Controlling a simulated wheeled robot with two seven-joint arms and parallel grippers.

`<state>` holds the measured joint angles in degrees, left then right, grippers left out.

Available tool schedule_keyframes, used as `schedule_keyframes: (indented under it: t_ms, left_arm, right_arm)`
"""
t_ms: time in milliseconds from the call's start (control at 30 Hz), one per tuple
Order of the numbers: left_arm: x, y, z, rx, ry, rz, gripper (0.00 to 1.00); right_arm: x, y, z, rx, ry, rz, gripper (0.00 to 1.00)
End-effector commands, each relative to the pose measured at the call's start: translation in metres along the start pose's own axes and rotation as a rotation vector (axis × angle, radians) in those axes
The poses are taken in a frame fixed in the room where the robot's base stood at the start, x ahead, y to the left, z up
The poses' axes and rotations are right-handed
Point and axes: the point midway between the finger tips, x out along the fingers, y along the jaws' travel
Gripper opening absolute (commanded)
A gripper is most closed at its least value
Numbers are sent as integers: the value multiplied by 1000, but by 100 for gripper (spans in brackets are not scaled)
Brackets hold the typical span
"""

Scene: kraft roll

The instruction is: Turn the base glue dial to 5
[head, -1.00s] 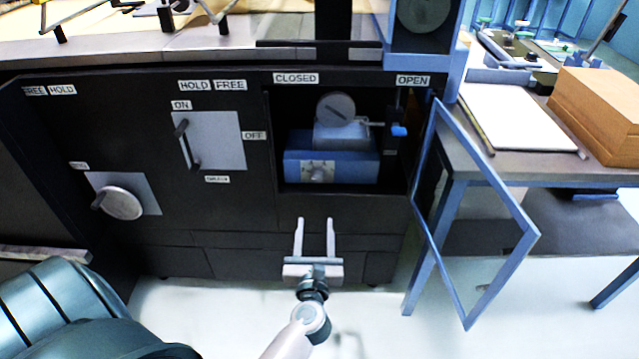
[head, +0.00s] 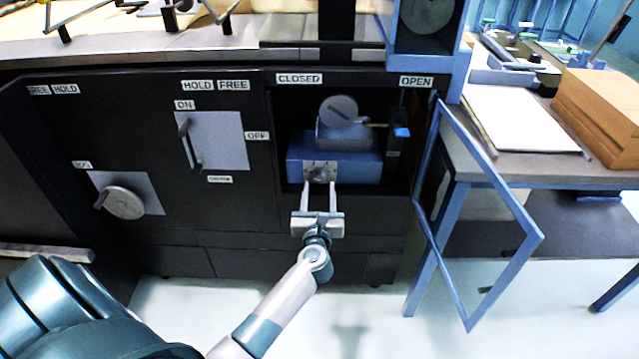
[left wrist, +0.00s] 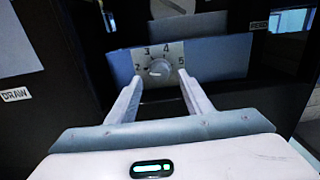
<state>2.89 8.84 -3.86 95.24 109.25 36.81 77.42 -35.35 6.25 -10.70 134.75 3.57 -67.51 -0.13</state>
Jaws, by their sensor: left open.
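The base glue dial is a small round knob (head: 320,173) on a pale plate at the front of a blue box (head: 365,170) inside the open cabinet compartment. In the left wrist view the dial (left wrist: 158,68) shows face-on, with the numbers 2, 3, 4 and 5 around it. Which number it points to is too small to tell. My left gripper (head: 319,185) is open and empty. Its two fingers reach toward the dial, one on each side in the picture, with the knob visible between them. I cannot tell whether they touch the plate. My right gripper is not in view.
The blue-framed glass door (head: 520,235) stands open at the right. A round grey disc (head: 339,110) and a small blue-tipped lever (head: 401,132) sit above the blue box. A handle (head: 188,145) and a round knob (head: 125,202) are on the cabinet front to the left.

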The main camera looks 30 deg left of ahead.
Motion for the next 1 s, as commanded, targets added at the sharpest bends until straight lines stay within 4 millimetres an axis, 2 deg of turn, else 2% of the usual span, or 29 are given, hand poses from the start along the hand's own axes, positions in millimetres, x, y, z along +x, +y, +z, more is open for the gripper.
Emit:
schedule_keyframes:
  t_ms: [100, 300, 667, 833, 1000]
  left_arm:
    - [18, 0, 0, 1, -2, 0, 46]
    - [33, 0, 0, 1, 0, -1, 46]
    - [36, 0, 0, 0, 0, 0, 46]
    - [36, 0, 0, 0, 0, 0, 8]
    - [37, 0, 1, 0, -1, 0, 6]
  right_arm:
    - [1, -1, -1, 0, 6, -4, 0]
    - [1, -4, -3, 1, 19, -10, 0]
    - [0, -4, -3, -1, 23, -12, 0]
    - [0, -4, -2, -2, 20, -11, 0]
    - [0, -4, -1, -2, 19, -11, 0]
